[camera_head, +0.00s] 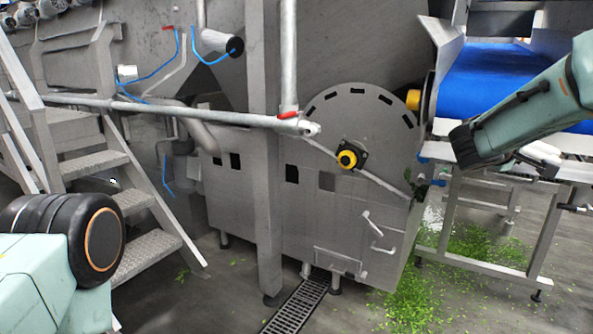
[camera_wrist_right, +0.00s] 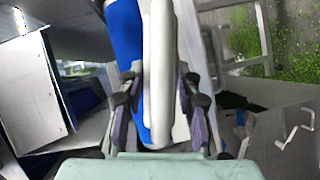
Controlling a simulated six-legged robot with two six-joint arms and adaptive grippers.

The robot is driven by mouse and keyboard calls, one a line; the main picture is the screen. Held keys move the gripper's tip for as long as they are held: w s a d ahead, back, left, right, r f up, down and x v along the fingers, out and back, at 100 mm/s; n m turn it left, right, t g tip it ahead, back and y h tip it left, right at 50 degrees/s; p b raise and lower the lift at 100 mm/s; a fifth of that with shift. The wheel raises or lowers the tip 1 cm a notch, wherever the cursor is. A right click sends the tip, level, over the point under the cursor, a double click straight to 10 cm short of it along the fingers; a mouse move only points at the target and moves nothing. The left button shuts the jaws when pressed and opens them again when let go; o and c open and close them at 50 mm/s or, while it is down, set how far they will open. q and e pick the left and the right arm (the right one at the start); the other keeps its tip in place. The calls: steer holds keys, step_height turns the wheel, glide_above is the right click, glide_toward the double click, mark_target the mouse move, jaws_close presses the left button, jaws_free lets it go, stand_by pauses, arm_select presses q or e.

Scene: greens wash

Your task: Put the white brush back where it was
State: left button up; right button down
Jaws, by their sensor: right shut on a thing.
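The white brush (camera_wrist_right: 158,60) shows in the right wrist view as a long pale shape running up from between the fingers. My right gripper (camera_wrist_right: 160,105) is shut on it; one finger is on each side. In the head view my right gripper (camera_head: 535,162) is small, below my right forearm and beside the blue belt. A pale piece of the brush (camera_head: 541,151) shows there; the rest is hidden or hard to make out. My left arm shows at the lower left, but its gripper is out of the frame.
The blue conveyor belt (camera_head: 492,82) and its metal frame (camera_head: 548,240) stand close to my right arm. A steel drum machine (camera_head: 330,215) fills the middle. Green scraps (camera_head: 425,295) litter the floor. Metal steps (camera_head: 150,250) stand at left.

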steer(key=s+d+f+m+g+h+p, duration=0.1)
steer(key=s+f+m+g, duration=0.1)
steer(key=s+f, duration=0.3)
steer(key=s+d+f+m+g+h, duration=0.1)
steer(key=s+f+g, duration=0.1)
steer(key=f, duration=0.4)
steer(key=s+a+f+m+g+y+p, duration=0.1)
steer(key=s+a+f+m+g, duration=0.25)
steer(key=s+f+g, duration=0.3)
steer(key=s+a+f+m+g+p, duration=0.2)
steer(key=s+a+f+m+g, duration=0.1)
steer(key=s+f+m+g, duration=0.3)
steer(key=s+a+f+m+g+y+p, duration=0.25)
steer(key=s+a+m+g+y, duration=0.55)
steer(key=s+a+m+y, duration=0.5)
steer(key=w+a+r+m+t+y+p, duration=0.1)
steer(key=a+r+m+t+y, duration=0.3)
steer(key=a+m+t+y, duration=0.4)
steer(key=w+a+r+m+t+y+p, duration=0.2)
steer(key=a+r+m+t+y, duration=0.2)
steer(key=a+m+t+y, duration=0.45)
steer(key=w+d+r+m+t+h+p, duration=0.1)
steer(key=w+d+r+m+t, duration=0.1)
steer(key=w+d+m+t, duration=0.2)
steer(key=shift+w+r+m+t+p, duration=0.4)
steer(key=shift+w+m+t, duration=0.35)
steer(key=shift+m+t, duration=1.45)
steer(key=shift+n+t, duration=0.5)
